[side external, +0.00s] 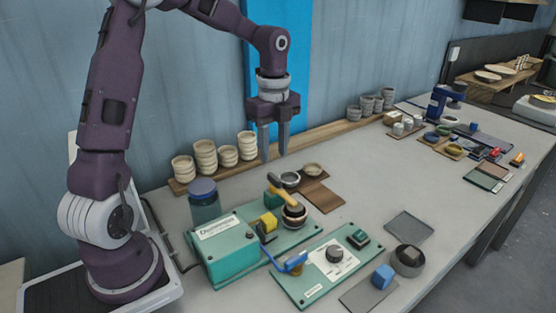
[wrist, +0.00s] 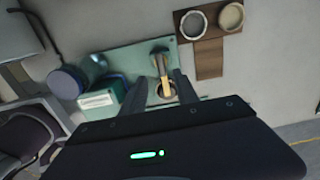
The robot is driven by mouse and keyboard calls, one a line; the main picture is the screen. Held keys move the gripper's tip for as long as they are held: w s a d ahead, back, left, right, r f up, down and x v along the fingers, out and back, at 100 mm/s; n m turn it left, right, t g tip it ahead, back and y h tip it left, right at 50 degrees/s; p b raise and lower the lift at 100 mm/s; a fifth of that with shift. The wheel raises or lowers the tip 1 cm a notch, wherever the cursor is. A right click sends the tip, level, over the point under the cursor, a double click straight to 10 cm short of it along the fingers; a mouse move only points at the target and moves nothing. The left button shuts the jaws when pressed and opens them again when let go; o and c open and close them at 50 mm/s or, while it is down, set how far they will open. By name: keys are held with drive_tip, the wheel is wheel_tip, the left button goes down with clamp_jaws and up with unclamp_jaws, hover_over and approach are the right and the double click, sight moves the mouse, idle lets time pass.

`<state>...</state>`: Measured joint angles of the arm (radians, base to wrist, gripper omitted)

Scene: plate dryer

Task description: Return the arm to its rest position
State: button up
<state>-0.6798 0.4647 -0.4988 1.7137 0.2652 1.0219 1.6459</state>
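My arm is raised over the left part of the grey table. My gripper (side external: 274,142) hangs fingers down in the side external view, with a gap between its fingers and nothing held. In the wrist view the fingers of my gripper (wrist: 160,90) stand apart, with the yellow lever (wrist: 161,72) of the green machine showing far below between them. The fingertips are well above the table and touch nothing.
Below stands a green machine (side external: 230,258) with a yellow lever (side external: 282,194). A green control panel (side external: 309,277) lies in front. Cup stacks (side external: 205,158) stand on a wooden shelf behind. Small bowls (side external: 313,170) sit on a brown board (side external: 320,197). The air around my gripper is clear.

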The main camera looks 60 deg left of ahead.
drive_tip(key=s+d+r+n+t, duration=0.2)
drive_tip(key=s+d+r+n, duration=0.1)
drive_tip(key=s+n, duration=0.3)
drive_tip(key=s+d+r+n+t, duration=0.1)
drive_tip(key=s+d+r+n, duration=0.2)
drive_tip(key=s+d+n, duration=0.2)
drive_tip(key=s+d+r+n+t, duration=0.2)
drive_tip(key=s+d+n, duration=0.3)
drive_tip(key=s, duration=0.6)
drive_tip(key=shift+r+n+t, duration=0.3)
drive_tip(key=shift+r+n, duration=0.15)
drive_tip(key=shift+n, duration=0.45)
drive_tip(key=shift+o, duration=0.4)
drive_tip(key=shift+a, duration=0.1)
